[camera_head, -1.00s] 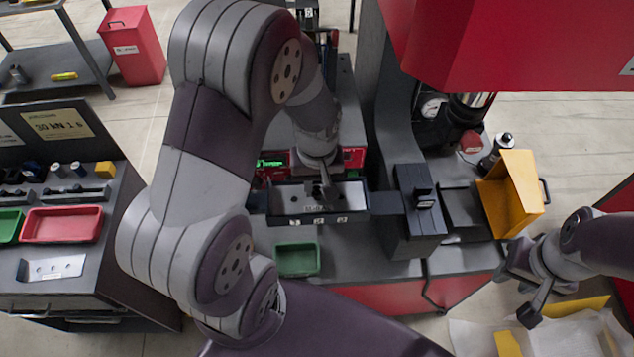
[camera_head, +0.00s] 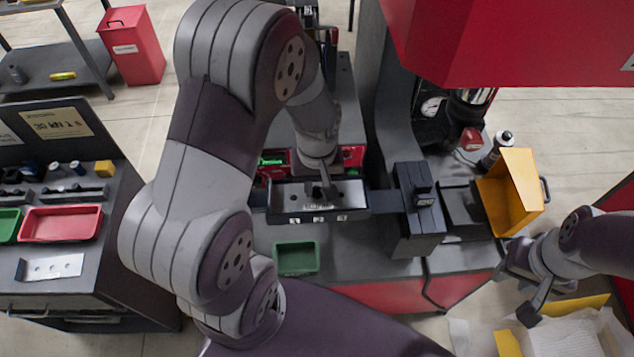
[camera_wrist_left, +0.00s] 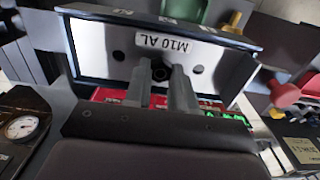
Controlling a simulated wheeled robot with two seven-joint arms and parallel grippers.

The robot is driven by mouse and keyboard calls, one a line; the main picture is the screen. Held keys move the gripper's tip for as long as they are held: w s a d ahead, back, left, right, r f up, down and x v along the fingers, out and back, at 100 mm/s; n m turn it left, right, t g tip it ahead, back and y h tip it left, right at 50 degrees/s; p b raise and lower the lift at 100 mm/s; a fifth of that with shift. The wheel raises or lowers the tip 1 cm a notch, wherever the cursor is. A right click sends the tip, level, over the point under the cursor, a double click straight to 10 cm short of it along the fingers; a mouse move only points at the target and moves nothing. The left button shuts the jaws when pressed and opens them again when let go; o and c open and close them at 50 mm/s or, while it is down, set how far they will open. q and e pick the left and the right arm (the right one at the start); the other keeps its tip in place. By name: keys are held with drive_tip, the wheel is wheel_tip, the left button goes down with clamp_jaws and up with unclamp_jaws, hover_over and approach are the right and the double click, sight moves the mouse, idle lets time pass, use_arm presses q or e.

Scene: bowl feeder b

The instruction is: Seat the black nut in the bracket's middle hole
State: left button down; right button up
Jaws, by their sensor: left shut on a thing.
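The bracket (camera_wrist_left: 98,54) is a pale plate with a row of holes, lying in a dark tray-like fixture (camera_head: 345,212) in the middle of the head view. In the left wrist view its label reads "M10 AL" upside down. My left gripper (camera_head: 328,192) points down over the bracket's middle. Its two grey fingers (camera_wrist_left: 160,78) are shut on the small black nut (camera_wrist_left: 159,70), which covers the middle hole's place. Whether the nut is in the hole or just above it, I cannot tell. The outer holes show free on either side. My right gripper (camera_head: 522,292) is open and empty at the lower right.
A green bin (camera_head: 296,258) stands in front of the fixture. A dark block (camera_head: 415,220) and a yellow guard (camera_head: 515,195) stand to its right. A side bench at left holds a red tray (camera_head: 62,223).

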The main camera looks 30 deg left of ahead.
use_arm(q)
drive_tip(key=shift+f, duration=0.3)
drive_tip(key=c, duration=0.9)
unclamp_jaws()
drive_tip(key=shift+o, duration=0.2)
drive_tip(key=shift+r+b, duration=0.3)
drive_tip(key=shift+r, duration=0.15)
wheel_tip(320, 180, up, 12)
drive_tip(key=b, duration=0.1)
drive_tip(key=shift+f, duration=0.1)
